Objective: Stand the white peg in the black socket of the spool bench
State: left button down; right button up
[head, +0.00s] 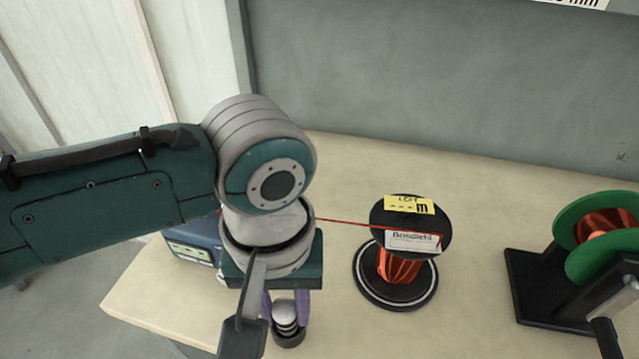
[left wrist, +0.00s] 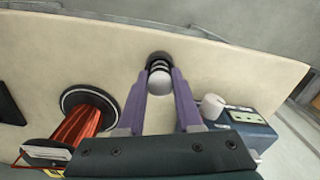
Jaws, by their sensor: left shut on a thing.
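The white peg (head: 285,311) shows between the purple fingers of my left gripper (head: 284,312), low in the head view. It looks upright, with dark bands. In the left wrist view the peg's white rounded end (left wrist: 160,84) sits between the fingertips of the left gripper (left wrist: 160,92), which is shut on it. The black socket (head: 289,341) is directly below the peg, at the bench's edge side. It also shows beyond the peg in the left wrist view (left wrist: 158,56). Whether the peg is fully seated is hidden.
A black-flanged spool of copper wire (head: 398,268) stands right of the gripper, with a red wire running left from it. A winder with green flanges (head: 580,262) stands farther right. A blue-grey box (head: 190,248) is partly behind my wrist. The pale bench top (head: 460,215) is otherwise clear.

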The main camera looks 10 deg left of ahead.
dwell(0.3)
pick_arm(q)
jog(key=c, duration=0.5)
grip_release()
